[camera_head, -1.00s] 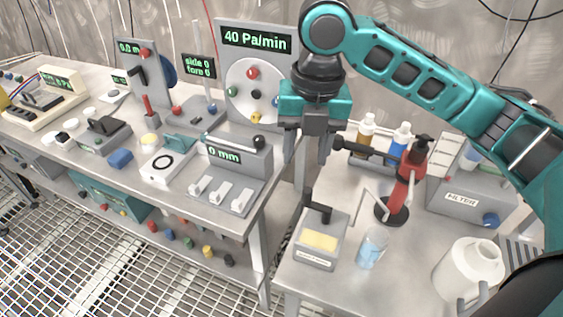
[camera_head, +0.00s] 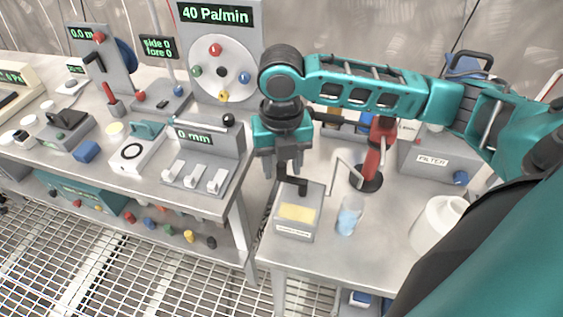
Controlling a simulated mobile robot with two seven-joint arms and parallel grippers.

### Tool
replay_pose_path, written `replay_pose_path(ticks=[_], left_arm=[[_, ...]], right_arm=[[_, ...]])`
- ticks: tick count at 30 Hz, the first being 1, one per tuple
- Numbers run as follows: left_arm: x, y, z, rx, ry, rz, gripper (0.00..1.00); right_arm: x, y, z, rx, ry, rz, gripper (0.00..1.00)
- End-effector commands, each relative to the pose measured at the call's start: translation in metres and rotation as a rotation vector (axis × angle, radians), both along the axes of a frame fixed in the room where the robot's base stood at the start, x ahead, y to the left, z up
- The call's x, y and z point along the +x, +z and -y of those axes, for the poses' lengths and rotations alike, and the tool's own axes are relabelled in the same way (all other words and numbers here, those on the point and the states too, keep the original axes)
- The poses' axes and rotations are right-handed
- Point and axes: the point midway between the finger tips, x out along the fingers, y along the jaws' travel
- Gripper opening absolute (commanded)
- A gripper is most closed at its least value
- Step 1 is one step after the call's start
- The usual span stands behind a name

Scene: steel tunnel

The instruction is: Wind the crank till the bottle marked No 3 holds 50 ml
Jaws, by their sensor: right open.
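My right gripper (camera_head: 283,172) is open, fingers down, just above a grey box (camera_head: 298,211) with a pale yellow panel. A black cranked handle (camera_head: 292,186) stands up from the box close below the fingers; I cannot tell whether they touch it. Another black crank-like handle (camera_head: 93,63) is on the upright panel at far left. A clear beaker (camera_head: 349,214) with bluish liquid stands right of the box. Bottles in the rack behind are mostly hidden by my right arm. No mark No 3 is readable. My left gripper is not in view.
A red pump-like stand (camera_head: 377,150), a white jug (camera_head: 436,226) and a grey filter box (camera_head: 438,158) stand on the right bench. A gap separates the benches.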

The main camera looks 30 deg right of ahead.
Motion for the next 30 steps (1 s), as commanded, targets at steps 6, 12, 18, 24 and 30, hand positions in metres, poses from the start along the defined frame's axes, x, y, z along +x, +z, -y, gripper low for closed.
replay_pose_path(ticks=[6, 12, 18, 24, 30], left_arm=[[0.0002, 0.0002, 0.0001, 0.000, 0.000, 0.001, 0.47], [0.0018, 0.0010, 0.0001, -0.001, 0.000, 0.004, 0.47], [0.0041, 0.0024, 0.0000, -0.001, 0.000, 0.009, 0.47], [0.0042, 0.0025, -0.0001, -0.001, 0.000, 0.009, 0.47], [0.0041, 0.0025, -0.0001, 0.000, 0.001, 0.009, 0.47]], right_arm=[[0.0000, -0.0040, -0.0004, 0.001, 0.001, 0.000, 0.47], [0.0000, -0.0037, -0.0004, 0.001, 0.000, 0.000, 0.39], [0.0000, -0.0035, -0.0004, 0.001, 0.000, 0.000, 0.20], [0.0000, -0.0033, -0.0004, 0.001, 0.000, 0.000, 0.01], [0.0000, -0.0033, -0.0003, 0.001, -0.002, 0.000, 0.00]])
